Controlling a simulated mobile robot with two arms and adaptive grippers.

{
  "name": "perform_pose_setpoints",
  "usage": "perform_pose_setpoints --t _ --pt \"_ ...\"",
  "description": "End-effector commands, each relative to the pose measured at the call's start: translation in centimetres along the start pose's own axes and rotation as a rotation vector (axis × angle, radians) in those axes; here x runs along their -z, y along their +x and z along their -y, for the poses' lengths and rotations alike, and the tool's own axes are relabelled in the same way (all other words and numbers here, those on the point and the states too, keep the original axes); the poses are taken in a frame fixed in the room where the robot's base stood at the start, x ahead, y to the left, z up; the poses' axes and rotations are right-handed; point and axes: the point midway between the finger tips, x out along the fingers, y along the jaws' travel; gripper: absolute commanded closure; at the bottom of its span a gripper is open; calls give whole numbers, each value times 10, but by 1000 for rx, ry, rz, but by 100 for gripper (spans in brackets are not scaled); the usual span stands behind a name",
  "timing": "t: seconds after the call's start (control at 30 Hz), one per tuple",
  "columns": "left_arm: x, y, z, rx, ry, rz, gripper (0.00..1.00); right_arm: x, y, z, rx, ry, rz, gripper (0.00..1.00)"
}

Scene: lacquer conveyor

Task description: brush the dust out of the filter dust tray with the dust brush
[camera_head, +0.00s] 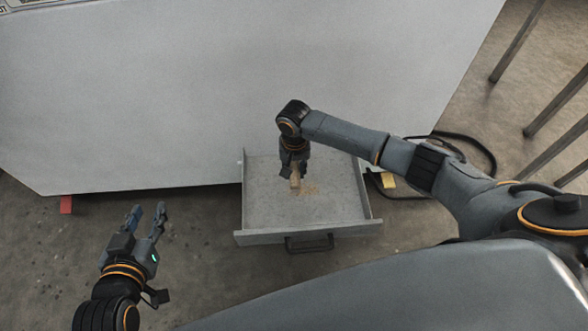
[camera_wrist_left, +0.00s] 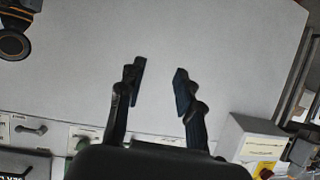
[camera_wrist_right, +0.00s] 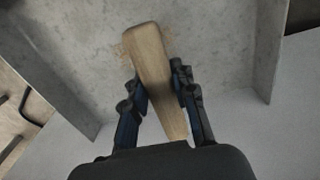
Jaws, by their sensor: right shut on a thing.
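The filter dust tray (camera_head: 340,211) is a grey metal drawer pulled out from the large pale cabinet. It also fills the right wrist view (camera_wrist_right: 216,50). A patch of tan dust (camera_head: 309,189) lies in its middle, and a little shows in the right wrist view beside the wood. My right gripper (camera_head: 293,172) is inside the tray's outline, shut on the wooden handle of the dust brush (camera_wrist_right: 154,65). The brush (camera_head: 295,181) is next to the dust; its bristles are hidden. My left gripper (camera_head: 146,215) is open and empty, left of the tray.
The pale cabinet (camera_head: 180,100) stands behind the tray. A dark handle (camera_head: 309,243) is on the tray's front. A black cable (camera_head: 480,150) lies on the floor at the right, near metal legs (camera_head: 515,42). A red block (camera_head: 66,204) sits by the cabinet's left base.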

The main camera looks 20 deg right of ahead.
Motion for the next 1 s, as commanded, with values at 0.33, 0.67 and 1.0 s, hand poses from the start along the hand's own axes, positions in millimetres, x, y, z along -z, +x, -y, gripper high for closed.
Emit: perform_pose_setpoints --t 0.33,0.67,1.0 --pt "-28 -8 4 10 -1 152 65 1 -6 -2 0 1 0 99" --pt "-55 -21 8 18 -3 295 65 2 -11 -4 0 1 0 99" --pt "-81 -38 11 26 -6 444 65 3 -16 -6 0 1 -1 99"
